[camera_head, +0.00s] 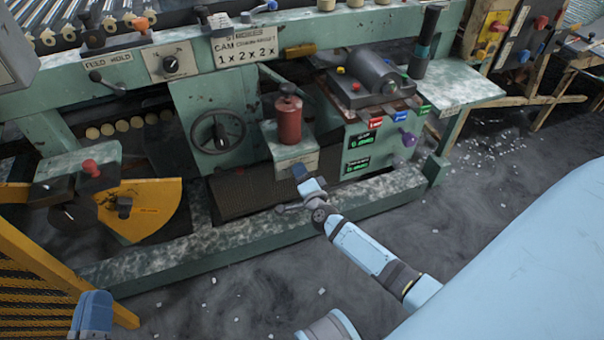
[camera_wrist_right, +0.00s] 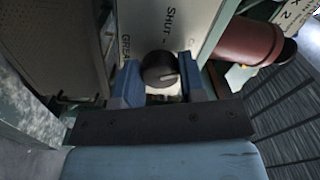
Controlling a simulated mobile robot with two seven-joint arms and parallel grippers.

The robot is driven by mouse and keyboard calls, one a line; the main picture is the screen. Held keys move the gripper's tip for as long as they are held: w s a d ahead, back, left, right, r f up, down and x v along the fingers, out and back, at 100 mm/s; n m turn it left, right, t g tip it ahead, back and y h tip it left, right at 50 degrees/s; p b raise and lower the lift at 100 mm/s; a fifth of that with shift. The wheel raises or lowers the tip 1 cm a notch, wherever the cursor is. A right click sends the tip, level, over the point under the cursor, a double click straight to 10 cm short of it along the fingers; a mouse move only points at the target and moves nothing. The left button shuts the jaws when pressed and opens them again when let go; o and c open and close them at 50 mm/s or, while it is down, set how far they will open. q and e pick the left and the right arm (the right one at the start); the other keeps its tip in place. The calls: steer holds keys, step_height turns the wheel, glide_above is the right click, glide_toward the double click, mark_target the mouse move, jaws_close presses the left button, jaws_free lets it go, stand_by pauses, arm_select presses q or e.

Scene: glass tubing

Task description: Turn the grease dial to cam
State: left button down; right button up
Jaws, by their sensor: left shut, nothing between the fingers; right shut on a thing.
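The grease dial (camera_wrist_right: 160,70) is a round black knob on a pale panel (camera_wrist_right: 188,25) with the printed words "SHUT" and a partly cut-off "GREA". My right gripper (camera_wrist_right: 158,82) has its blue fingers on both sides of the dial, shut on it. In the head view, my right gripper (camera_head: 299,172) is at the front of the pale green box under the red cylinder, and it hides the dial. I cannot read for certain which label the dial points at. My left gripper (camera_head: 92,312) is shut and empty at the lower left, far from the dial.
The red cylinder (camera_head: 289,119) stands on the box above the dial. A black handwheel (camera_head: 218,132) is to its left. A green lower rail (camera_head: 225,238) runs along the front. The floor before it is open.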

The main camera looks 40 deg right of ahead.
steer(key=o, duration=0.9)
arm_select(q)
steer(key=p, duration=0.1)
steer(key=a+f+y+p, duration=0.1)
steer(key=p, duration=0.1)
steer(key=shift+w+a+f+g, duration=0.15)
steer(key=shift+f+g, duration=0.1)
steer(key=shift+g, duration=0.15)
arm_select(e)
steer(key=v, duration=1.4)
steer(key=shift+r, duration=0.1)
arm_select(q)
steer(key=shift+r, duration=0.15)
